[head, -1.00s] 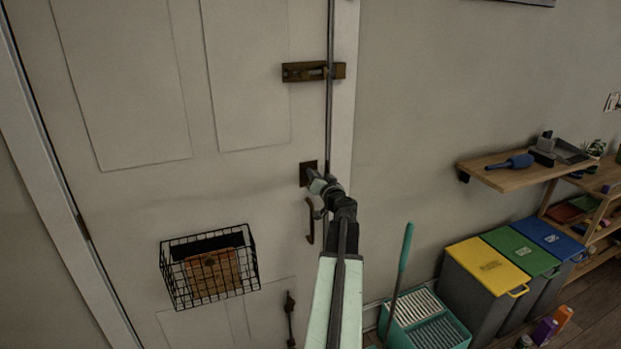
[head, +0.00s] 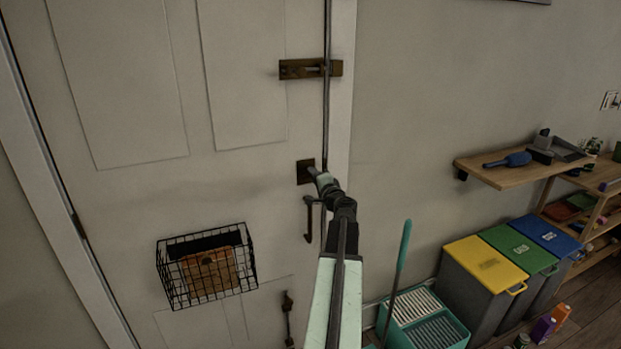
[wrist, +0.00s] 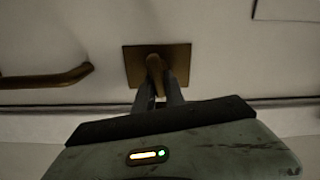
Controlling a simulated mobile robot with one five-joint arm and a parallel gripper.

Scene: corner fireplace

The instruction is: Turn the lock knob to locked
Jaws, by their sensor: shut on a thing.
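The lock knob (wrist: 154,66) is a small brass-brown piece on a square dark plate, which also shows in the head view (head: 305,172) at the right edge of the white door. In the wrist view my gripper (wrist: 160,82) has its two dark fingers on either side of the knob, shut on it. In the head view my gripper (head: 317,174) reaches up to the plate from the lower right and partly covers the knob. How far the knob is turned is hard to tell.
A dark pull handle (head: 308,220) is just below the plate, close to my wrist. A brass slide bolt (head: 310,68) is above. A wire basket (head: 206,266) hangs on the door. Bins (head: 485,265), a teal bucket (head: 426,323) and a wooden shelf (head: 520,168) stand at right.

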